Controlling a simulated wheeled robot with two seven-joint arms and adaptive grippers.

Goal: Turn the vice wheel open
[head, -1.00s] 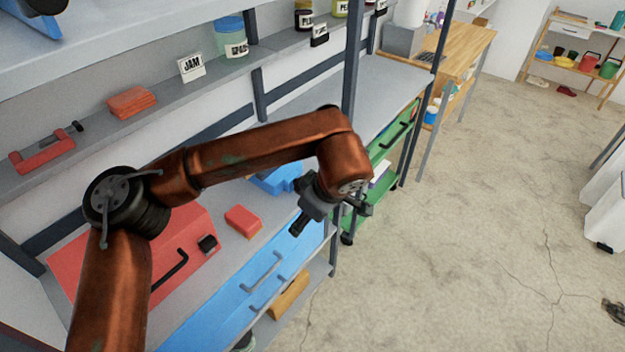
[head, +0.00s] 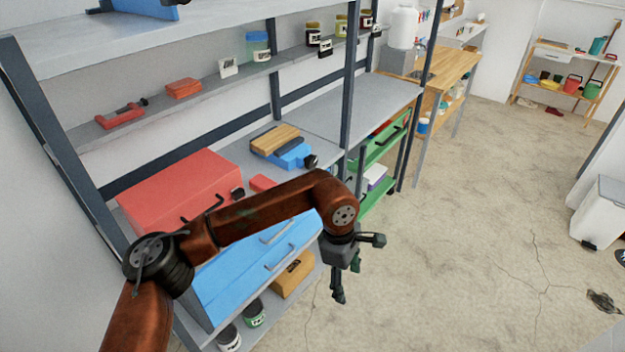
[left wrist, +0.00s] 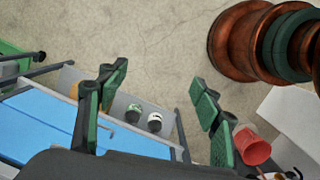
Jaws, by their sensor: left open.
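A blue device with a wooden slab on top (head: 278,145) sits on the grey bench top. It looks like the vice. A round black part, apparently its wheel (head: 311,161), is on its right front side. My left gripper (head: 348,275) hangs in front of the bench over the floor, below and to the right of the wheel, apart from it. Its two green-padded fingers are spread and empty in the left wrist view (left wrist: 158,105). The vice does not show in that view. My right gripper is in neither view.
A red toolbox (head: 175,190) and a small red block (head: 262,183) are on the bench. Blue drawers (head: 245,270) are below. A dark shelf post (head: 350,105) stands just right of the vice.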

